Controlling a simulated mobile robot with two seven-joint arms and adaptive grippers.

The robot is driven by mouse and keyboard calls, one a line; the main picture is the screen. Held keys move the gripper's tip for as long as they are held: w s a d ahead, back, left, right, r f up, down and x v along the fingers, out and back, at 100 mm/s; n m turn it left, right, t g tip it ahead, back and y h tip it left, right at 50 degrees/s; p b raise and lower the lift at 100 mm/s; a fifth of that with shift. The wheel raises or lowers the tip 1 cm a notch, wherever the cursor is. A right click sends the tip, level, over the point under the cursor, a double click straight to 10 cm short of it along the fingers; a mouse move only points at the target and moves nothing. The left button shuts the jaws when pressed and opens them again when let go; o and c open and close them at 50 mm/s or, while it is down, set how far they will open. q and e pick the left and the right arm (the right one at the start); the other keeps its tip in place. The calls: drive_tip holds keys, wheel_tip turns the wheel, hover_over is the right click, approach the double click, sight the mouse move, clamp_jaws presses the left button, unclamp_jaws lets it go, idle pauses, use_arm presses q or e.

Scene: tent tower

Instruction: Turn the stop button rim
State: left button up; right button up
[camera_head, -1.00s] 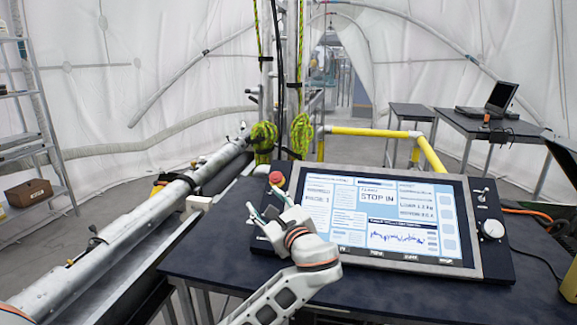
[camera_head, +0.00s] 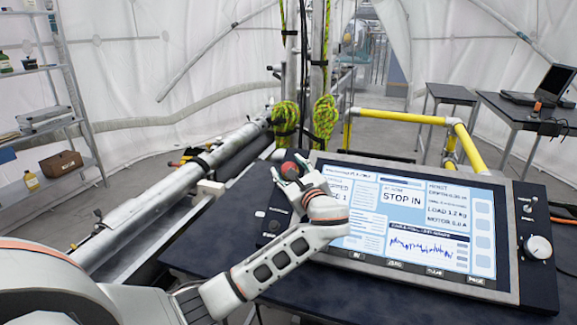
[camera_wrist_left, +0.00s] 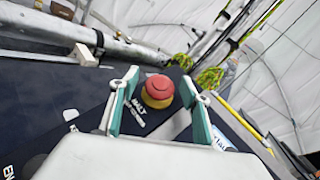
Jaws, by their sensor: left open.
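The stop button (camera_head: 289,169) sits at the upper left corner of the dark control panel, partly hidden by my left gripper in the head view. In the left wrist view it has a red cap (camera_wrist_left: 159,86) over a yellow base (camera_wrist_left: 157,101). My left gripper (camera_head: 288,177) is open at the button. In the left wrist view, its two green-lined fingers stand on either side of the button, with gaps visible on both sides. Whether the tips are level with the rim I cannot tell. My right gripper is not in view.
The panel's lit screen (camera_head: 425,220) shows "STOP IN", with a white knob (camera_head: 538,248) at its right. My left forearm crosses the panel's lower left. A metal pole (camera_head: 160,205) runs along the left. Yellow railing (camera_head: 400,116) and side tables with a laptop (camera_head: 550,85) stand behind.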

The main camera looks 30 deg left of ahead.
use_arm(q)
drive_tip(key=shift+w+a, duration=0.25)
drive_tip(key=shift+a, duration=0.05)
drive_tip(key=c, duration=1.2)
drive_tip(key=shift+o, duration=0.2)
